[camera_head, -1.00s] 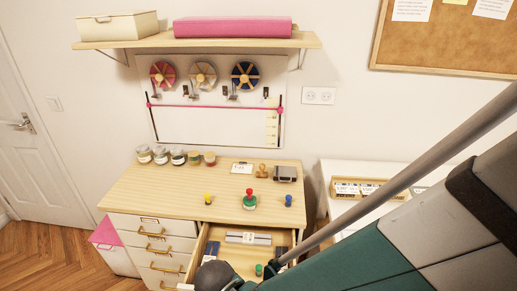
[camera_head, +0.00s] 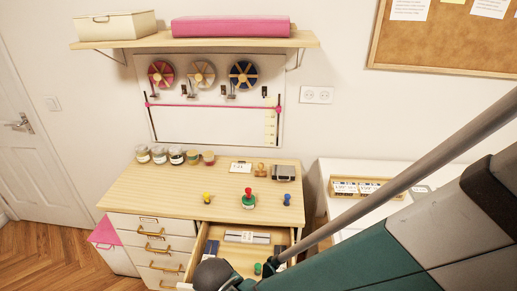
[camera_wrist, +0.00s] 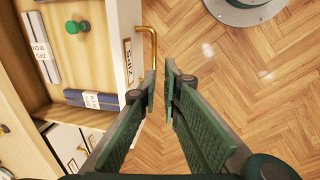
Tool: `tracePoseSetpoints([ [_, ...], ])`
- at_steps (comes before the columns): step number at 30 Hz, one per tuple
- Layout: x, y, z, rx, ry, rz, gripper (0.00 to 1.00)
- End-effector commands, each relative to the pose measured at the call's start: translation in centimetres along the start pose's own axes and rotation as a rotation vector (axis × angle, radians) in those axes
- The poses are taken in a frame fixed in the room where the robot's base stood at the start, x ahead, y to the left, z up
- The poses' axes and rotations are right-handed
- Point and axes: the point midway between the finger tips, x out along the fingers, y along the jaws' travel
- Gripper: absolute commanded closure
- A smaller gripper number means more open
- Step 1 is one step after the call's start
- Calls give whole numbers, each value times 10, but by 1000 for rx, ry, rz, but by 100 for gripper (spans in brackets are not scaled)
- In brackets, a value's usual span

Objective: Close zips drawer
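The zips drawer (camera_head: 213,233) is pulled out from under the desk top in the head view. My arm hides its front there. In the wrist view its white front (camera_wrist: 118,20) carries a label reading ZIPS and a gold handle (camera_wrist: 153,42). Inside lie a green knobbed piece (camera_wrist: 77,27) and dark banded packs (camera_wrist: 95,99). My gripper (camera_wrist: 161,74) is in front of the drawer front, beside the handle's lower end. Its fingers are a little apart, with only floor visible between them. I cannot tell whether the left finger touches the handle.
A stack of closed drawers (camera_head: 155,246) is left of the open one. Jars, stamps and small items stand on the desk top (camera_head: 150,188). A white cabinet (camera_head: 340,168) stands to the right. The wooden floor (camera_wrist: 240,85) in front of the drawer is clear near the gripper.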

Motion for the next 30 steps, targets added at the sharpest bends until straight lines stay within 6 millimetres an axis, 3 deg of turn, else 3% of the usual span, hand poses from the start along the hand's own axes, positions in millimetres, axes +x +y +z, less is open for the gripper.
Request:
tracePoseSetpoints([
  [11,-4,-4,10,-233,-1,10,100],
  [30,-18,-20,47,-1140,-24,40,100],
])
